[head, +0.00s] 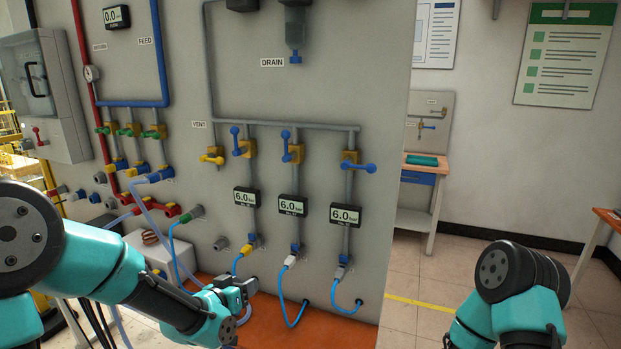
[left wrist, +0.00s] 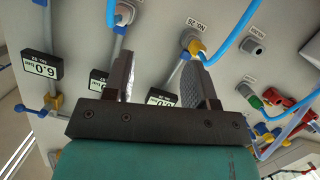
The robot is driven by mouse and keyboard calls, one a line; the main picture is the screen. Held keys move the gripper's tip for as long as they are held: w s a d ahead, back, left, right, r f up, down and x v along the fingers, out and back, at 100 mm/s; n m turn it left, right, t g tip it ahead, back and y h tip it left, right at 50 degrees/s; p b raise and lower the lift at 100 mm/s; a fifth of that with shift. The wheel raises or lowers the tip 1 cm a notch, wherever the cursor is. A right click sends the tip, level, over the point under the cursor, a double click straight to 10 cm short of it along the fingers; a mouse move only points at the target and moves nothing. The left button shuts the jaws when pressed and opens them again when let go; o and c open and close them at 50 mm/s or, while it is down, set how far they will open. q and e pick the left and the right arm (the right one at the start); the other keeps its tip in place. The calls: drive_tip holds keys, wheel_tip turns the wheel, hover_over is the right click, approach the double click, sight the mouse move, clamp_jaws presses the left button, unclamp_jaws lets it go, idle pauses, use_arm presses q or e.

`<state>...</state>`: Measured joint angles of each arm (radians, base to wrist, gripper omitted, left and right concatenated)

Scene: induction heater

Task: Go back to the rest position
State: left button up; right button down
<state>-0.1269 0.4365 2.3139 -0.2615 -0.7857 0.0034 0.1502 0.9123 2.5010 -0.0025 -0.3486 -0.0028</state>
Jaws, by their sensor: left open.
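My left gripper (head: 246,287) is in front of the lower part of the grey panel, below and near the leftmost pressure display. In the left wrist view its two fingers (left wrist: 160,85) stand apart with nothing between them; the panel's displays, valves and a blue hose show behind. A yellow-ended hose connector (left wrist: 197,46) is plugged into the panel near one finger; I cannot tell whether they touch. My right arm (head: 510,290) shows at the lower right of the head view, but its gripper is out of view.
The grey panel (head: 300,90) carries blue-handled valves (head: 287,147), several displays reading 6.0 (head: 293,207), and blue hoses (head: 292,317) looping at its foot. An orange surface (head: 325,333) lies below. A workbench (head: 425,165) stands at the back right. The floor between is clear.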

use_arm(q)
drive_tip(key=s+a+f+n+g+y, duration=0.15)
drive_tip(key=s+f+g, duration=0.3)
drive_tip(key=f, duration=1.05)
drive_tip(key=s+a+f+n+g, duration=0.2)
drive_tip(key=s+f+g, duration=0.6)
drive_tip(key=s+f, duration=1.1)
drive_tip(key=shift+s+a+f+n+y, duration=0.2)
drive_tip(key=shift+s+a+n+y, duration=0.25)
drive_tip(key=shift+s, duration=0.65)
